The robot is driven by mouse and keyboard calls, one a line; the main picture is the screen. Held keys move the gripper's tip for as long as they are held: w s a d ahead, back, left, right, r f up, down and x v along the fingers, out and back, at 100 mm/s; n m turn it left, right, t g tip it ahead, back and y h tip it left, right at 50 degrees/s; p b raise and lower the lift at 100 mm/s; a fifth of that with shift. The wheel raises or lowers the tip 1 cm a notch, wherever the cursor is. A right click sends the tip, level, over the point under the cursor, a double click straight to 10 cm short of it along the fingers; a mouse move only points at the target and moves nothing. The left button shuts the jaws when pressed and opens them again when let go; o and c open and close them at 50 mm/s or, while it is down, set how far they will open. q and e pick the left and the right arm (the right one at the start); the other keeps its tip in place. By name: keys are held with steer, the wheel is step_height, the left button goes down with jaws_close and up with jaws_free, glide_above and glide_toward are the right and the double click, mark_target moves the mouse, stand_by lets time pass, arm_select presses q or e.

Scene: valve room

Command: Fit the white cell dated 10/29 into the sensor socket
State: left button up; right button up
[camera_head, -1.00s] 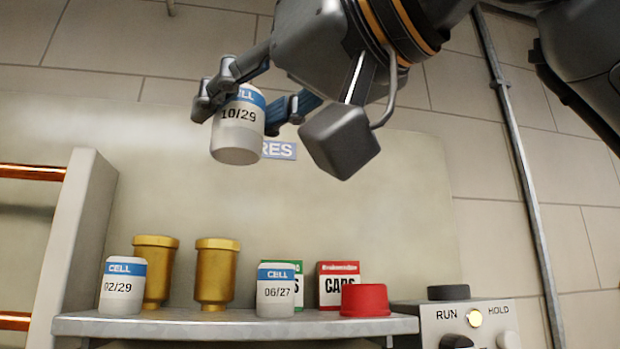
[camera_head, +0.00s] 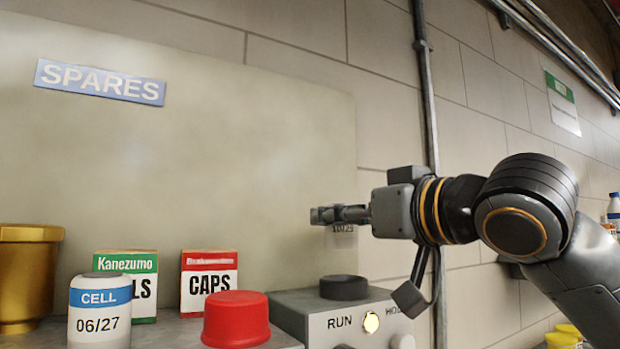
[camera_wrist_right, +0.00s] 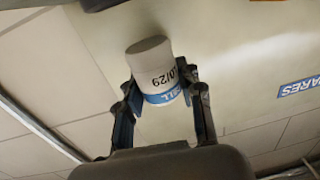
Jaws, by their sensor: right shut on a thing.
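My right gripper (camera_head: 338,215) is shut on the white cell dated 10/29 (camera_head: 343,228). In the head view the fingers hide most of the cell, and only its lower part shows. In the right wrist view the cell (camera_wrist_right: 152,62), with its blue band, sits between both fingers of the right gripper (camera_wrist_right: 165,100). A black round collar (camera_head: 343,287), perhaps the sensor socket, is on top of the grey RUN/HOLD box (camera_head: 300,318). The held cell appears above this collar in the head view, with a gap between them. My left gripper is not in view.
A cell dated 06/27 (camera_head: 100,318), a red cap (camera_head: 236,318), a green-topped box (camera_head: 127,275), a CAPS box (camera_head: 209,285) and a brass fitting (camera_head: 25,275) stand on the shelf at left. The space between the held cell and collar looks clear.

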mark_target(353, 242)
steer(key=shift+w+d+f, duration=0.1)
steer(key=shift+w+f, duration=0.05)
steer(key=shift+s+f+b, duration=0.35)
steer(key=shift+f+b, duration=0.2)
steer(key=shift+b, duration=0.1)
steer(key=shift+w+f+b, duration=0.2)
steer(key=shift+f+b, duration=0.3)
steer(key=shift+f, duration=0.35)
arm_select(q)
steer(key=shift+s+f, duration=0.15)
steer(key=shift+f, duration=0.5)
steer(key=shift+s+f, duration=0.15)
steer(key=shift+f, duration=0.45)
arm_select(e)
steer(key=shift+s, duration=0.1)
arm_select(q)
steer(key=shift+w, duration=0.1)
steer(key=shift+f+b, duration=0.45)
steer(key=shift+b, duration=0.15)
arm_select(e)
steer(key=shift+f, duration=0.8)
steer(key=o, duration=1.2)
